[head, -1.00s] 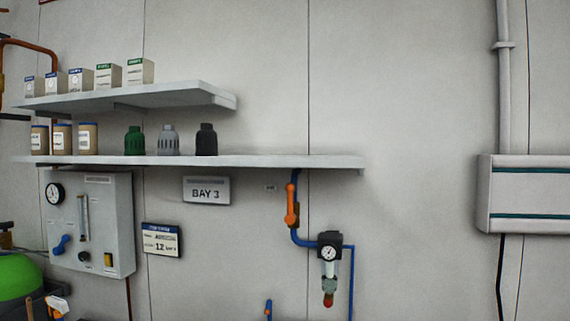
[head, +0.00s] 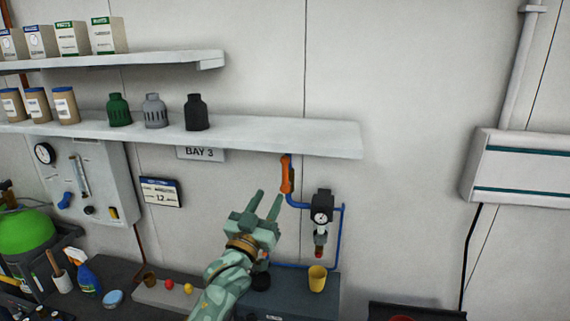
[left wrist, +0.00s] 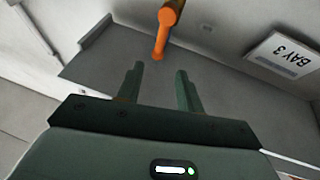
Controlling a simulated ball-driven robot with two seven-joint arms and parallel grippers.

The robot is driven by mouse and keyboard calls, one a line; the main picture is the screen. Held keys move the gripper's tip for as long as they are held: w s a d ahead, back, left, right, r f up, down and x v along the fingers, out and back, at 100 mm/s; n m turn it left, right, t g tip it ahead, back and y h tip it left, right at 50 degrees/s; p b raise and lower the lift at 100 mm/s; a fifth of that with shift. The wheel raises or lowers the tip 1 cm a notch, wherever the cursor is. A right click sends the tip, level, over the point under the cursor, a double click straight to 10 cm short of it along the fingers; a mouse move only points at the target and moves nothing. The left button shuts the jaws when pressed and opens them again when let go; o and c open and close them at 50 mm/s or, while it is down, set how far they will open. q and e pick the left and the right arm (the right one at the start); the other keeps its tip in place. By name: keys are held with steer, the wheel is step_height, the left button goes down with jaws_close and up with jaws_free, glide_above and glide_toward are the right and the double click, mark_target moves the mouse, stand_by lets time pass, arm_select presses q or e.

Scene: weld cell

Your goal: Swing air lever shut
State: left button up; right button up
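The air lever (head: 287,174) is an orange handle on the blue air pipe (head: 342,235), just under the front of the lower shelf. It hangs roughly in line with the upright pipe. My left gripper (head: 268,203) is below and left of the lever, fingers pointing up, open and empty. In the left wrist view the orange lever (left wrist: 163,35) lies just beyond the two spread fingertips (left wrist: 160,70), with a gap that looks small. No contact shows. My right gripper is not in view.
The lower shelf (head: 330,141) overhangs close above the lever. A regulator with a gauge (head: 322,212) hangs right of it. A wall panel (head: 85,180) is at left.

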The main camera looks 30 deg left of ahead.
mark_target(284, 169)
arm_select(q)
steer(key=p+x, duration=0.2)
steer(key=x, duration=0.9)
steer(key=shift+w+r, duration=0.1)
steer(key=shift+w, duration=0.25)
steer(key=shift+c, duration=0.4)
jaws_close()
